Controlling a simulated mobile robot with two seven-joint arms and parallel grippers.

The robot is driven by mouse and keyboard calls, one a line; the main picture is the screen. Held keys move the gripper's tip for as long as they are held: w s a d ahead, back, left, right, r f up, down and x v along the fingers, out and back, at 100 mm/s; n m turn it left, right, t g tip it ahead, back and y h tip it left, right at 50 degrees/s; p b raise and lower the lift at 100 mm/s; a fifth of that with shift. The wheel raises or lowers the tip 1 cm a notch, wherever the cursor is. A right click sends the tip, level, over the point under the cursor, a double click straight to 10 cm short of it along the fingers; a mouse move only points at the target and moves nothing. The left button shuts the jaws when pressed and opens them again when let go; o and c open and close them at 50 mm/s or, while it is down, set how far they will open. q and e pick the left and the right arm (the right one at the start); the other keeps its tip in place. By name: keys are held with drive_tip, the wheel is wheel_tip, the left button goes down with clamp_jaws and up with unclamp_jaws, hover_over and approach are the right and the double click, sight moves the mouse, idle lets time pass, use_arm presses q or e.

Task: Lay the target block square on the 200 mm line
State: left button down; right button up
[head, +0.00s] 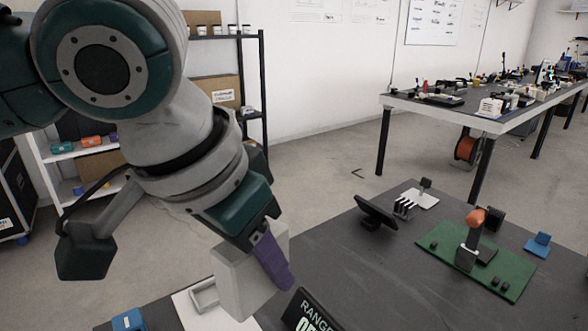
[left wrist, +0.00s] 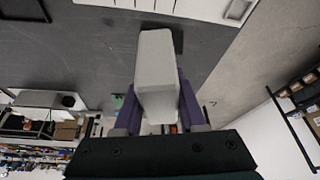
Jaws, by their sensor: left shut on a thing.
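My left gripper (head: 264,264) has purple fingers and is shut on a pale grey target block (head: 238,283). The block is box-shaped and hangs tilted from the fingers over the near part of the dark table. In the left wrist view the block (left wrist: 156,70) sits between the two purple fingers of the gripper (left wrist: 158,104). A white board (head: 187,312) lies on the table below and left of the block. In the left wrist view a white strip with black marks (left wrist: 205,9) shows at the top edge. I cannot tell which mark is the 200 mm line.
A black display reading "RANGE" (head: 316,312) stands close right of the block, partly cut off. A blue item (head: 128,320) is at the lower left. A green board (head: 478,262) with an orange-topped lever and a dark screen (head: 376,212) stand farther right. Bare table lies between.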

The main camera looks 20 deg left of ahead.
use_arm(q)
wheel_tip(320, 180, down, 16)
drive_tip(key=s+d+m+h+b, duration=0.1)
drive_tip(key=m+b, duration=0.1)
drive_tip(key=b, duration=0.4)
drive_tip(key=shift+d+f+m+g, duration=0.2)
drive_tip(key=shift+m+g, duration=0.1)
drive_tip(key=shift+m, duration=0.1)
use_arm(e)
wheel_tip(320, 180, down, 8)
drive_tip(key=shift+a+r, duration=0.15)
drive_tip(key=shift+r, duration=0.05)
drive_tip(key=shift+s, duration=0.1)
use_arm(q)
drive_tip(key=shift+f+b, duration=1.35)
drive_tip(key=shift+f, duration=1.8)
use_arm(e)
wheel_tip(320, 180, down, 3)
drive_tip(key=shift+r, duration=0.1)
use_arm(q)
drive_tip(key=shift+f, duration=0.3)
drive_tip(key=shift+c, duration=2)
unclamp_jaws()
